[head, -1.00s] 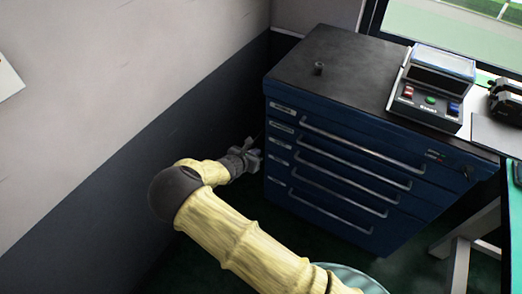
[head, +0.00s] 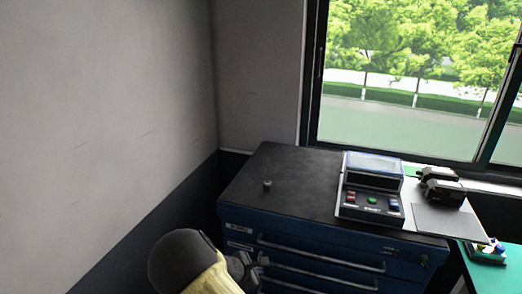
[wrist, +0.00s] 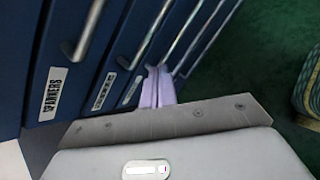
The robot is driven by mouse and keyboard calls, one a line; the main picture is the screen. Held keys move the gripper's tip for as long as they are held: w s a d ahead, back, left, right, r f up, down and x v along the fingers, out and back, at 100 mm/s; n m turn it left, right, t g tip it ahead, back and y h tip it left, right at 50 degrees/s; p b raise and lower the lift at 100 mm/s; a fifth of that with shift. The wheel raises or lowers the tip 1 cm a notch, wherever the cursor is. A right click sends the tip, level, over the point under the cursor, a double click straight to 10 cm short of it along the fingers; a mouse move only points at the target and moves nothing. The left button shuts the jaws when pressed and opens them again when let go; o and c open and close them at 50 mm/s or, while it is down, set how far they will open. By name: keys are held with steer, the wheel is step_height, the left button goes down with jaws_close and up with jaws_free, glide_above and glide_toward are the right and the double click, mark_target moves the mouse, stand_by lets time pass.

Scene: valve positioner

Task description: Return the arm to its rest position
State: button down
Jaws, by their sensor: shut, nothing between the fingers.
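My arm, in a yellow cover with a dark joint, shows at the bottom of the head view. My gripper (head: 254,267) is beside the left front of the blue drawer cabinet (head: 236,218), below its top edge. In the wrist view my gripper (wrist: 158,72) shows as two pale fingers side by side, shut and empty. The wrist view looks along the cabinet's drawer fronts and their handles, with a label reading SPANNERS (wrist: 53,94). I cannot tell whether the fingers touch the cabinet.
On the black cabinet top stand a small grey cylinder (head: 267,184) and a control box (head: 370,190) with coloured buttons. Black devices (head: 440,187) stand to its right by a grey plate (head: 446,222). A wall is at the left, a window behind. Green floor (wrist: 245,60) shows in the wrist view.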

steer(key=s+d+r+m+g+y+p, duration=0.2)
steer(key=s+d+r+m+p, duration=0.1)
steer(key=s+d+r+m, duration=0.5)
steer(key=s+d+r+m+g+y+p, duration=0.2)
steer(key=s+d+r+m, duration=0.6)
steer(key=s+r+m, duration=0.5)
step_height(320, 180, up, 3)
steer(key=shift+s+d+r+m+y+p, duration=0.1)
steer(key=shift+s+d+m+y+p, duration=0.2)
steer(key=shift+m+y+p, duration=0.65)
steer(key=shift+n, duration=0.25)
steer(key=c, duration=2.2)
jaws_free()
